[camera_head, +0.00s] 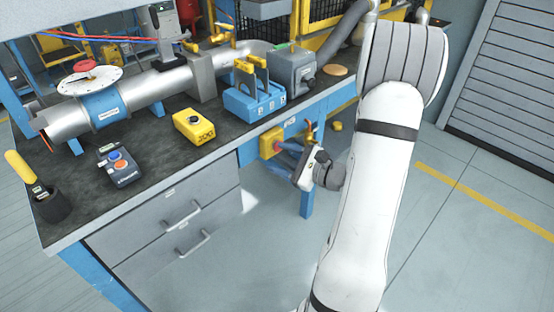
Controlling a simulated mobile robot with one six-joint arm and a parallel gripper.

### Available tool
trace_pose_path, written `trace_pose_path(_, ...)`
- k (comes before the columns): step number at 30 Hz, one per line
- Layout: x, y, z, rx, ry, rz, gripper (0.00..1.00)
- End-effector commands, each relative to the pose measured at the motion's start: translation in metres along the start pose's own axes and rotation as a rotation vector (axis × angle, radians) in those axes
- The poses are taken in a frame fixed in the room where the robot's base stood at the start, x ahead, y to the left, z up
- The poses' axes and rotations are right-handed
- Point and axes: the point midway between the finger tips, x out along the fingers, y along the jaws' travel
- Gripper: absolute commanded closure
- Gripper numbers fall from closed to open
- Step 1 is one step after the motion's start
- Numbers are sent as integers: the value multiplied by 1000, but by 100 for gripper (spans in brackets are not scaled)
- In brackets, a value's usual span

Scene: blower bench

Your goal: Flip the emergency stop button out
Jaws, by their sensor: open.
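A yellow box (267,143) is fixed to the front of the bench, under the worktop edge, and looks like the emergency stop housing. A small reddish part shows at its right side, but the button is mostly hidden by my gripper, so I cannot tell whether it is in or out. My gripper (279,155) is open, with its bluish fingers pointing left at the box, one higher and one lower. The fingertips are very close to the box's face; I cannot tell whether they touch.
The bench top (150,165) holds a yellow box (194,127), a dark button box (119,165), a blue block (252,101) and a large pipe (150,87). Drawers with handles (193,242) are below left. The floor (450,240) to the right is clear.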

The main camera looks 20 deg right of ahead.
Motion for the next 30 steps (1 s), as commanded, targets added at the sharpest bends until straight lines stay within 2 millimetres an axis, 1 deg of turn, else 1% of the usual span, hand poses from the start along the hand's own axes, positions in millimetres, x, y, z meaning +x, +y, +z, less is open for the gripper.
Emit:
trace_pose_path(1, -9, -7, -30, 34, 15, -84, 45)
trace_pose_path(3, -19, -18, -50, 62, 29, -174, 45)
trace_pose_path(6, -28, -28, -65, 83, 43, -247, 45)
trace_pose_path(8, -28, -31, -69, 88, 46, -265, 45)
trace_pose_path(11, -18, -34, -70, 87, 47, -269, 45)
trace_pose_path(18, 21, -44, -71, 85, 44, -264, 45)
trace_pose_path(21, 33, -47, -72, 86, 45, -264, 45)
trace_pose_path(25, 42, -50, -72, 87, 46, -265, 45)
trace_pose_path(30, 45, -51, -72, 88, 46, -266, 45)
